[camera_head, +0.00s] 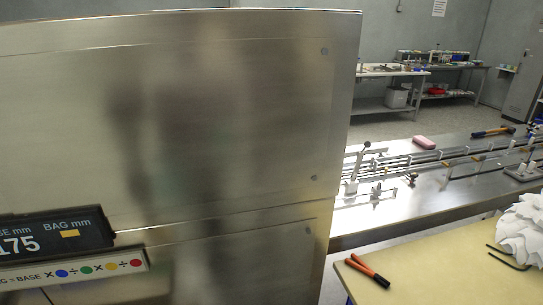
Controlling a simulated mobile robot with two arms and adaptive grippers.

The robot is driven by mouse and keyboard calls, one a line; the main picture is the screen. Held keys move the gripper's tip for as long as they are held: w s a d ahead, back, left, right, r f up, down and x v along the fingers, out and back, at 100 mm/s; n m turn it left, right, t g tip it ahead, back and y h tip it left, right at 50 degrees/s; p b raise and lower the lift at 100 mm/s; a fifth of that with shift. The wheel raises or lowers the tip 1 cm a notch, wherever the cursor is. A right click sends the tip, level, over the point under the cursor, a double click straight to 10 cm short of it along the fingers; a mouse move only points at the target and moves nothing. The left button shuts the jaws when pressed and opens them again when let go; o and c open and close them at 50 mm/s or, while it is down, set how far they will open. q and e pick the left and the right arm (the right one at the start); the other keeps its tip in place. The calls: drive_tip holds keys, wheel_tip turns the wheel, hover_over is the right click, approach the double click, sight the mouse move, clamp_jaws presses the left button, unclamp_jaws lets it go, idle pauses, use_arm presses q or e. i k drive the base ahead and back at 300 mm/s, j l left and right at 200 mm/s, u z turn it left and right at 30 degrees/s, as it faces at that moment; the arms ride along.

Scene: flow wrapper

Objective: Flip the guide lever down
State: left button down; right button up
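A metal post with a dark-tipped handle (360,160) stands at the near left end of the guide rails (450,155), just right of the large steel panel. It looks like the guide lever, and its handle end points up and to the right. Small clamps with dark knobs (378,190) sit in front of it. Neither of my grippers is in view.
A large steel cabinet panel (250,120) fills the left, with a display (55,236) at its lower left. A tan table (440,285) holds orange-handled pliers (367,272) and white crumpled material (522,228).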

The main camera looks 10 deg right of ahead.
sight(360, 154)
drive_tip(key=l+z, duration=0.15)
drive_tip(key=z, duration=0.3)
drive_tip(key=i+l+z, duration=0.1)
drive_tip(key=z, duration=0.3)
